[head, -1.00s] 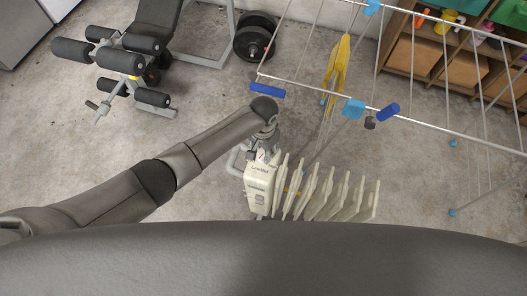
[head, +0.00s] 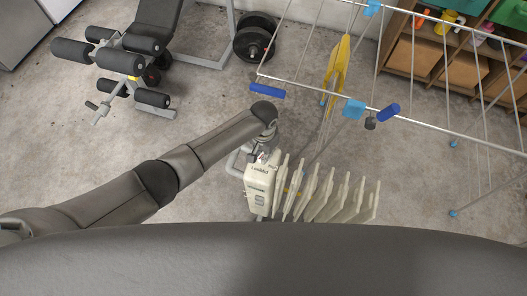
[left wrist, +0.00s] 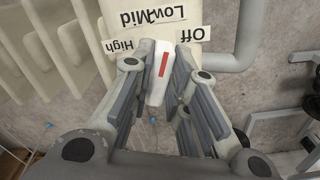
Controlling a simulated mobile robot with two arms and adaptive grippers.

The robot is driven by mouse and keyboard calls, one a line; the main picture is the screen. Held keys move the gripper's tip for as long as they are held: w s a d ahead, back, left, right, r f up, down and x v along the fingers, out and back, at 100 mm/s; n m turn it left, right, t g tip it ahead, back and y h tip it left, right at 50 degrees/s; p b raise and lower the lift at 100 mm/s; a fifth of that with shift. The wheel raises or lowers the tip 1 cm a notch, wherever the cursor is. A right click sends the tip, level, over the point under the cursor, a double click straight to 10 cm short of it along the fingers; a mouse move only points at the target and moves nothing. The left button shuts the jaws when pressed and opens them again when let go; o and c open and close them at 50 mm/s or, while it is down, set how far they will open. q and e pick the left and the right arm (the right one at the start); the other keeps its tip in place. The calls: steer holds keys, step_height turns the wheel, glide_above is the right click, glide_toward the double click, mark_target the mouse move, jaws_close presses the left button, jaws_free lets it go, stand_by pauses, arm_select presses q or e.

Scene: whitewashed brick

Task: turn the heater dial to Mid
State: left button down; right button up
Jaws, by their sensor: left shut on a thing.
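The cream oil heater (head: 258,190) stands on the floor at the lower middle of the head view, with Low and Mid readable on its top. My left gripper (head: 263,155) is at its top end. In the left wrist view my left gripper (left wrist: 157,66) has its two fingers on either side of the white dial (left wrist: 157,92), shut on it. The dial's red mark (left wrist: 163,64) points up and slightly right, toward the upside-down Low and Mid labels (left wrist: 155,16), nearer their right part. The Off label (left wrist: 190,34) is to the right, High (left wrist: 121,45) to the left. My right gripper is not in view.
A drying rack (head: 330,85) with a yellow cloth (head: 340,65) stands just beyond the heater. A weight bench (head: 125,65) and black weight plates (head: 254,38) are at the upper left. Wooden shelves (head: 455,65) stand at the upper right. Concrete floor lies open left of the heater.

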arm_select(q)
steer(key=n+p, duration=0.2)
steer(key=n, duration=0.1)
steer(key=shift+s+d+r, duration=0.1)
steer(key=shift+s+r, duration=0.05)
steer(key=shift+n+p, duration=0.65)
steer(key=shift+n, duration=0.45)
steer(key=shift+d+n+p, duration=0.1)
steer(key=shift+n+p, duration=0.3)
steer(key=shift+n, duration=0.8)
steer(key=c, duration=1.4)
jaws_free()
